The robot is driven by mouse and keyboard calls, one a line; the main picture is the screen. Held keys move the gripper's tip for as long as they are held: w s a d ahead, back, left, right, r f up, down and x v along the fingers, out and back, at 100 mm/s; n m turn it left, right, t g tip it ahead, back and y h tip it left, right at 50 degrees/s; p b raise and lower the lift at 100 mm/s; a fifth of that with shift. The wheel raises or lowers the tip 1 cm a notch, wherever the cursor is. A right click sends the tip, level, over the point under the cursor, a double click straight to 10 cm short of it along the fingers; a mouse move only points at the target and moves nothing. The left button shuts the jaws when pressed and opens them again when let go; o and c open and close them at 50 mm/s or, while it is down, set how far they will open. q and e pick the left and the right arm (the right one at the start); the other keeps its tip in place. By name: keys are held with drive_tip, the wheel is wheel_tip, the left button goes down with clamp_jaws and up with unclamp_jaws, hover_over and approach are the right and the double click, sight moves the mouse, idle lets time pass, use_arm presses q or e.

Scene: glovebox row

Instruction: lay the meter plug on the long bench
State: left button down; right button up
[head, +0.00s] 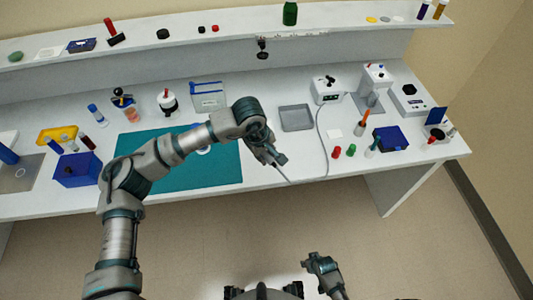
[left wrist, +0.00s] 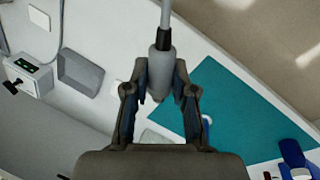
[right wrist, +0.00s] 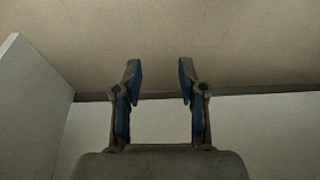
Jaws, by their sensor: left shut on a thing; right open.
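The meter plug (left wrist: 160,70) is a grey cylinder with a dark collar and a grey cable (left wrist: 167,14). My left gripper (left wrist: 161,75) is shut on it, one finger on each side. In the head view my left gripper (head: 274,158) is over the front part of the long bench (head: 290,150), right of the teal mat. I cannot tell how high the plug is above the bench. The cable (head: 319,130) runs from the white meter box (head: 327,92) toward the front edge. My right gripper (right wrist: 159,82) is open and empty, in front of the bench.
A grey tray (head: 296,118) stands behind the left gripper. The teal mat (head: 200,172) lies to its left. Bare bench lies between the tray and front edge.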

drive_tip(key=s+d+f+g, duration=0.1)
drive_tip(key=s+f, duration=0.5)
drive_tip(key=s, duration=0.5)
drive_tip(key=shift+s+d+f+n+g+h, duration=0.25)
drive_tip(key=shift+f+n+g+h, duration=0.05)
drive_tip(key=shift+h, duration=0.1)
